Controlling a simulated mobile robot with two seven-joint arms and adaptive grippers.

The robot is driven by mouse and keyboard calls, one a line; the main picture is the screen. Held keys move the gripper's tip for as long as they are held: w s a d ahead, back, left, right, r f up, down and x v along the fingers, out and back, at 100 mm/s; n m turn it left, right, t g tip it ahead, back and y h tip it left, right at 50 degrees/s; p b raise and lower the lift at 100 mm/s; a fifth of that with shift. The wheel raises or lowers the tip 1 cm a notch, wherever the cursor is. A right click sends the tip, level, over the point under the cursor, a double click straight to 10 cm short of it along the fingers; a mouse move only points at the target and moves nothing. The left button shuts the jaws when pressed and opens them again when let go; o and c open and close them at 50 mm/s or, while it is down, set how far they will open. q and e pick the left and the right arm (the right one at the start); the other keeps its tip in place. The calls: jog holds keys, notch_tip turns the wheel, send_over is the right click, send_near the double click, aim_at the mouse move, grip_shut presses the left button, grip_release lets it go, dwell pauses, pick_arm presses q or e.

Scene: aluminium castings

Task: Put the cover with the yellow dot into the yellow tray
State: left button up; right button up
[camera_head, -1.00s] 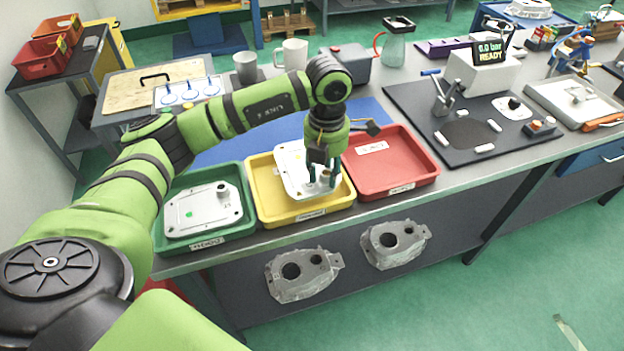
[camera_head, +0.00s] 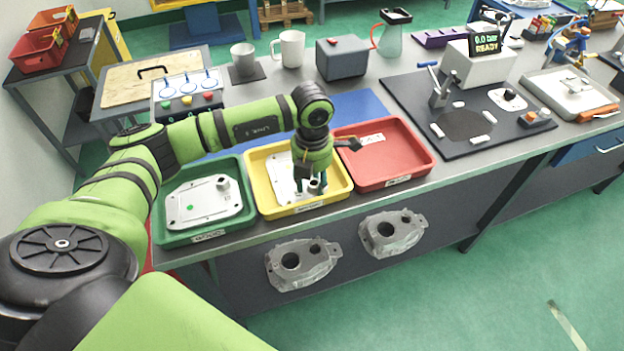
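The yellow tray (camera_head: 262,207) stands near the bench's front edge, between the green and red trays. A white cover (camera_head: 283,178) is inside it, low and apparently at floor level; whether it rests fully on the floor I cannot tell. My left gripper (camera_head: 311,187) points down over the tray's right half, its fingers around the cover's raised boss. They look shut on it. My gripper and wrist hide part of the cover, and no coloured dot shows on it. My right gripper is not in view.
The green tray (camera_head: 238,221) holds another white cover (camera_head: 203,203) with a green dot. The red tray (camera_head: 405,172) is empty apart from a label. A button box (camera_head: 188,103), mugs and a grey box (camera_head: 341,60) stand behind. Grey castings (camera_head: 302,265) show on the bench's front.

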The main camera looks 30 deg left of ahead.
pick_arm(q)
jog(key=shift+r, duration=0.15)
notch_tip(320, 180, up, 12)
jog(key=b, duration=0.3)
dwell(0.4)
